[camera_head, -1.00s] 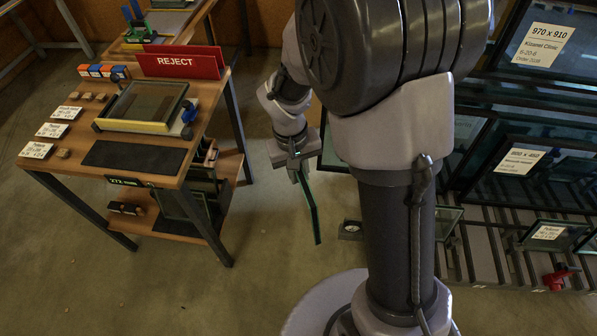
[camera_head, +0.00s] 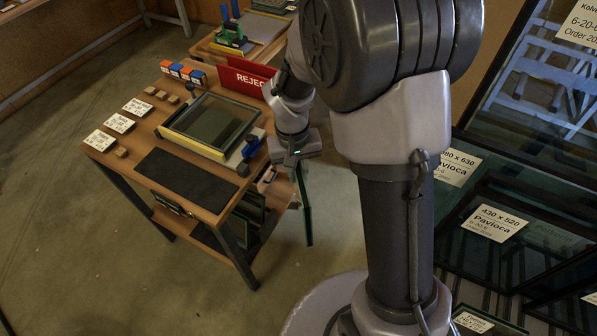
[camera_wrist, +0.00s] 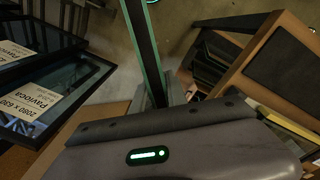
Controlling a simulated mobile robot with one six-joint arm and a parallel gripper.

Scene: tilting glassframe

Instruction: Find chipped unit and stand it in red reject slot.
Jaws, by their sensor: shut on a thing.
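My gripper (camera_head: 296,161) is shut on a thin glass unit (camera_head: 304,205), which hangs below it and shows nearly edge-on in the head view. In the wrist view the unit (camera_wrist: 145,45) is a dark strip with green edges running up from the jaws. Its faces are turned away, so I cannot tell whether it is chipped. The red reject holder (camera_head: 243,77) stands at the back right of the wooden worktable, partly behind my arm. My gripper is to the right of the table, and the unit hangs beside it, apart from the red holder.
The wooden table (camera_head: 112,160) bears a framed glass piece (camera_head: 212,122), a dark mat (camera_head: 186,180), labels and small blocks. Labelled glass units (camera_head: 480,215) stand in racks at the right. A second table (camera_head: 208,45) stands behind. Floor (camera_head: 335,200) shows between table and rack.

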